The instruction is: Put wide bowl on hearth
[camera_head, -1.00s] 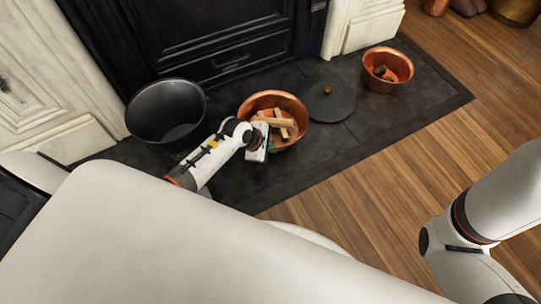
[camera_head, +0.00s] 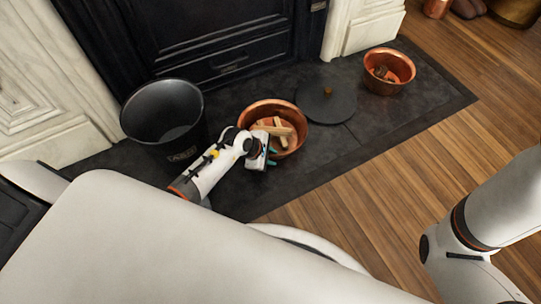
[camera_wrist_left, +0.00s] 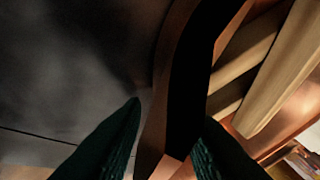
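The wide bowl (camera_head: 246,112) is copper, holds several wood sticks, and sits at the middle of the dark hearth slab (camera_head: 310,165). My left gripper (camera_head: 270,158) is at its near rim. In the left wrist view the two dark green fingers (camera_wrist_left: 170,135) stand apart on either side of the bowl's rim (camera_wrist_left: 160,120). I cannot tell whether they touch it. The sticks (camera_wrist_left: 290,70) show inside the bowl on the right. My right gripper is out of view; only part of that arm shows at the right.
A black bucket (camera_head: 165,105) stands left of the bowl. A flat dark lid (camera_head: 322,103) with a copper knob lies to its right. A smaller copper bowl (camera_head: 389,72) stands further right. The wood floor (camera_head: 400,170) in front is clear. The black fireplace front (camera_head: 225,45) rises behind.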

